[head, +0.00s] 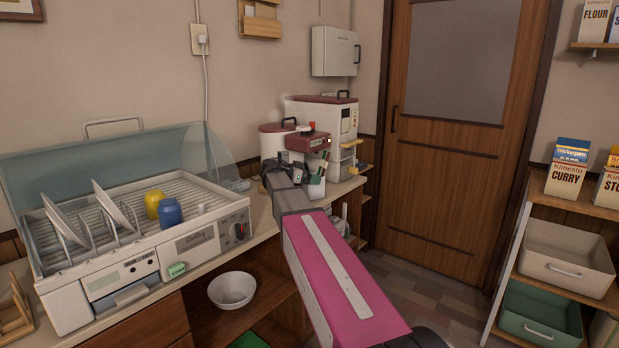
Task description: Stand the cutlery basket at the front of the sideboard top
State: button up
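A small whitish holder with green and dark upright handles in it, which looks like the cutlery basket (316,188), stands at the right end of the sideboard top (262,216). My gripper (274,168) is at the far end of my pink and grey arm, just left of the basket in the picture. Its fingers are dark, small and partly hidden by my own wrist. I cannot tell whether they are open or touch anything.
A dish dryer (190,243) with a raised clear lid, plates and yellow and blue cups fills the sideboard's left. A red-lidded white canister (270,140), a dark red object (307,142) and a white dispenser (335,125) stand behind. A white bowl (232,289) sits on the lower shelf.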

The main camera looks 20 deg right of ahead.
jog(key=v, duration=0.7)
jog(key=shift+a+r, duration=0.2)
